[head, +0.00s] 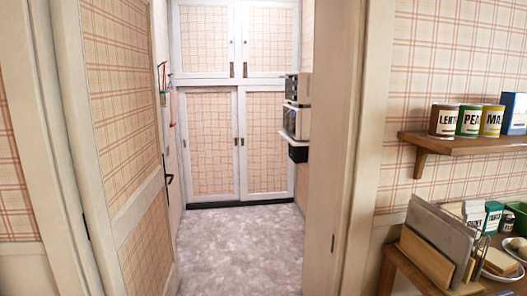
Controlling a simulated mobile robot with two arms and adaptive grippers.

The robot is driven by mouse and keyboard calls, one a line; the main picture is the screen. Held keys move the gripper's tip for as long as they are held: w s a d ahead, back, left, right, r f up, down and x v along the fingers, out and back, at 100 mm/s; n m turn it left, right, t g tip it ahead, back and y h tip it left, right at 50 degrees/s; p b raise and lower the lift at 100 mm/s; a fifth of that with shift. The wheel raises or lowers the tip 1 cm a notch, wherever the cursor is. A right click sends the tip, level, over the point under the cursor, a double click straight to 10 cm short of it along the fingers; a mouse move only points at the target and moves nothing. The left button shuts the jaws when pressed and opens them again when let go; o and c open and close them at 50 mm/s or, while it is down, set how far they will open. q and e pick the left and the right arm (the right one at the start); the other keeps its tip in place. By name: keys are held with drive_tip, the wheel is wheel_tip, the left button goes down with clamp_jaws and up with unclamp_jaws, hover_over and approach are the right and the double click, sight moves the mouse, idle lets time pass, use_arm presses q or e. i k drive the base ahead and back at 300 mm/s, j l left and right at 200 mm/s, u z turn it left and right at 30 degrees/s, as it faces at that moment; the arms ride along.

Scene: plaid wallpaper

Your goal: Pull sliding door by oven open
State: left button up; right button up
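A pair of plaid sliding doors with white frames fills the lower back wall beyond the doorway. The left sliding door (210,150) and the right sliding door (268,150) meet near the middle and look shut. Small dark handles (239,142) sit close to where they meet. Oven-like appliances (296,121) are stacked at the right wall, beside the right sliding door and partly covering its edge in the view. Neither of my grippers is in view.
A plaid door (125,110) with a dark handle stands open on the left of the doorway. The right door frame (335,150) bounds the opening. The grey floor (235,250) between is clear. Outside on the right are a shelf (465,145) with tins and a cluttered table.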

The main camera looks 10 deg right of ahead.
sight(267, 171)
drive_tip(key=i, duration=1.65)
drive_tip(key=i+z, duration=0.1)
drive_tip(key=i, duration=1.55)
drive_tip(key=i+j, duration=0.15)
drive_tip(key=i, duration=1.5)
